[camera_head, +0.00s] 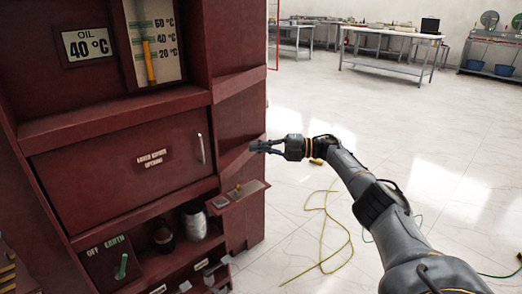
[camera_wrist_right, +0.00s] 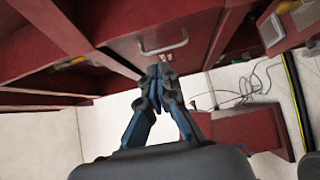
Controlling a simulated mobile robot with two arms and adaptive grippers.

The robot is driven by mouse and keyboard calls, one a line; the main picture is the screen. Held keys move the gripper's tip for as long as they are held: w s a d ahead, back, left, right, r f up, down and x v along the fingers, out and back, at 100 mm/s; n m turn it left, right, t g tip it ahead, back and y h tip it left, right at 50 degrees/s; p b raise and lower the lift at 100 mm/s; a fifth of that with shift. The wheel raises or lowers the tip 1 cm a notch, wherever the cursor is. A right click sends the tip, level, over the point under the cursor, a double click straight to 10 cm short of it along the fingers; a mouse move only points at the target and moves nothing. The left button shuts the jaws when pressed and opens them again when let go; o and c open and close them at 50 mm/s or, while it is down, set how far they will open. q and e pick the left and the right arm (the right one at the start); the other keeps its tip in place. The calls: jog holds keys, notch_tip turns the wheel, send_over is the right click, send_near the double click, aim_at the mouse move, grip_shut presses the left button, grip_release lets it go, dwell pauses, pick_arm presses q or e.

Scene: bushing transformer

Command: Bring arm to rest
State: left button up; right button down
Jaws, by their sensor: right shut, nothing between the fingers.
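My right arm comes in from the lower right of the head view. Its gripper (camera_head: 268,147) is beside the right side of the dark red transformer cabinet, near the silver door handle (camera_head: 201,148). The right wrist view shows the same gripper (camera_wrist_right: 158,72) with its fingers together and nothing between them. The handle (camera_wrist_right: 163,45) lies beyond the fingertips there, and I cannot tell the exact gap. The cabinet door (camera_head: 120,165) is closed. My left gripper is not in view.
The red cabinet (camera_head: 240,120) fills the left side. A small shelf (camera_head: 236,195) juts out below the handle. A yellow cable (camera_head: 325,210) lies on the pale floor (camera_head: 440,180). Work tables (camera_head: 390,68) stand at the back. The floor to the right is mostly clear.

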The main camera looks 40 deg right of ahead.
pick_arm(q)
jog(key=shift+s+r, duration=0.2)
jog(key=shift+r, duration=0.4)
pick_arm(e)
jog(key=shift+d, duration=0.35)
